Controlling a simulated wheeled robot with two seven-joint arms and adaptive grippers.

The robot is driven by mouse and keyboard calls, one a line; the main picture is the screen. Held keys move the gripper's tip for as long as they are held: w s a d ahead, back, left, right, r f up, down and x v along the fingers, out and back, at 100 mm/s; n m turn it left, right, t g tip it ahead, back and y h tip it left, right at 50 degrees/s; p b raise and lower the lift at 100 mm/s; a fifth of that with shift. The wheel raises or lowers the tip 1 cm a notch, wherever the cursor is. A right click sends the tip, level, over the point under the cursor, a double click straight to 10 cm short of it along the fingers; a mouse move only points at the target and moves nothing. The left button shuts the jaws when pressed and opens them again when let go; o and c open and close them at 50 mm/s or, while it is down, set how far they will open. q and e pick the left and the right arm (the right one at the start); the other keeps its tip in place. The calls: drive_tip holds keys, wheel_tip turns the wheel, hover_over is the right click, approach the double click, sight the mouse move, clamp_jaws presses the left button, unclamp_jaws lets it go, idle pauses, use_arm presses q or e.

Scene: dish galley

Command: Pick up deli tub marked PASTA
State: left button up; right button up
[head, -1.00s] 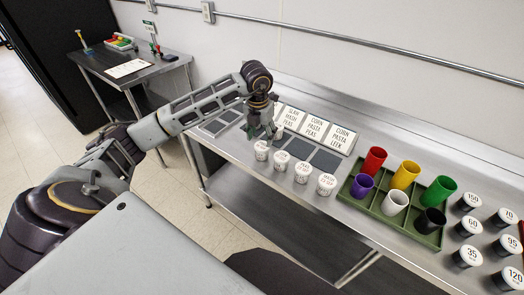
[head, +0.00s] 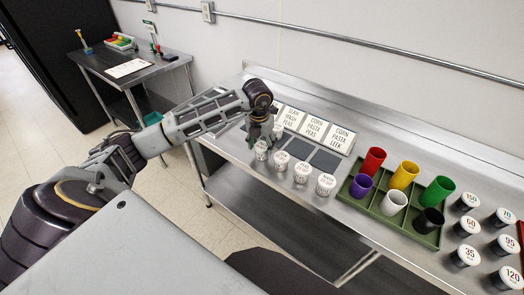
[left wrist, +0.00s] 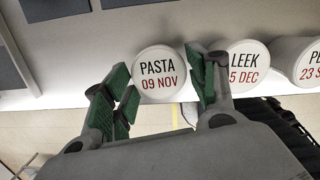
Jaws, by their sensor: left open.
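The deli tub marked PASTA (left wrist: 158,68) is a white round tub with "PASTA 09 NOV" on its lid. In the left wrist view it sits between the two green-padded fingers of my left gripper (left wrist: 162,88). The fingers are open, and I cannot tell whether either touches it. In the head view the tub (head: 261,151) is leftmost in a row of white tubs on the steel counter. My left gripper (head: 261,138) is just above it and hides part of it. The LEEK tub (left wrist: 246,66) is close beside the right-hand finger. My right gripper does not show.
More white tubs (head: 302,172) continue the row to the right. Label cards (head: 314,127) and dark square mats (head: 325,161) lie behind. A green tray (head: 406,222) holds coloured cups. Numbered jars (head: 468,226) stand at far right. A side table (head: 130,72) is at back left.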

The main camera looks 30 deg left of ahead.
sight(262, 146)
use_arm(q)
drive_tip(key=f, duration=0.3)
drive_tip(key=shift+w+f+p, duration=0.2)
drive_tip(key=shift+p, duration=0.1)
drive_tip(key=shift+f, duration=0.15)
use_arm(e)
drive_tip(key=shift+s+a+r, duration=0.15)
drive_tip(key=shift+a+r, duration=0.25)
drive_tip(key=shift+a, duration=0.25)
use_arm(q)
drive_tip(key=c, duration=0.8)
drive_tip(key=shift+o, duration=0.2)
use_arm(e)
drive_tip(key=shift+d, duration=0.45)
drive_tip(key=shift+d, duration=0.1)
